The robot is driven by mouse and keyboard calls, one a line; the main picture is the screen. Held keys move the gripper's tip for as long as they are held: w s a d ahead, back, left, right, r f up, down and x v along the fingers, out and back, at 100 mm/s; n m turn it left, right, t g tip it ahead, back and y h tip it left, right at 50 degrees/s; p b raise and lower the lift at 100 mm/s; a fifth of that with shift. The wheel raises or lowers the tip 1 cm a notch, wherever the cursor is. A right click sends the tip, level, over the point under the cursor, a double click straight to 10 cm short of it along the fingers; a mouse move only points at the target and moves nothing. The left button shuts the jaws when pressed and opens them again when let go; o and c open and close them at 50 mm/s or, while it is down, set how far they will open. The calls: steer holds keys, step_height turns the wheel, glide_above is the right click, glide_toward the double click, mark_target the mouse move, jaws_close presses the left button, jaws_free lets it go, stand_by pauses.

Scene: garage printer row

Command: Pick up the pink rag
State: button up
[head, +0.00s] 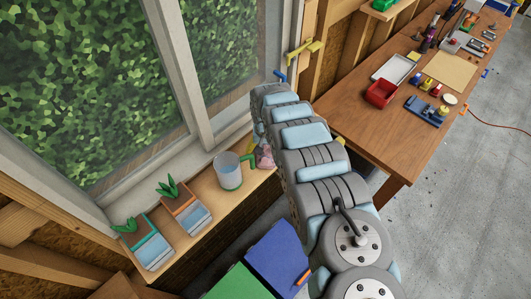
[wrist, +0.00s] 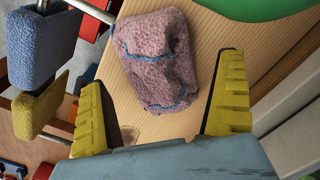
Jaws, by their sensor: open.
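The pink rag (wrist: 158,62) is a crumpled, folded bundle with blue edging. It lies on a light wooden sill (wrist: 215,25) in the wrist view. It also shows small in the head view (head: 264,157), beside my arm and partly hidden by it. My gripper (wrist: 165,95) is open, with its yellow ribbed fingers apart. In the wrist view the rag appears beyond and partly between the fingertips. I cannot tell whether a finger touches it. In the head view my gripper is mostly hidden behind my arm.
Planters (head: 186,210) stand further left, by the window. In the wrist view, blue (wrist: 40,45) and yellow (wrist: 38,108) cloths hang on a rail at the left. A cluttered workbench (head: 400,130) is at the right.

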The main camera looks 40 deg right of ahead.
steer(key=shift+f, duration=1)
steer(key=c, duration=1.2)
steer(key=shift+r, duration=0.15)
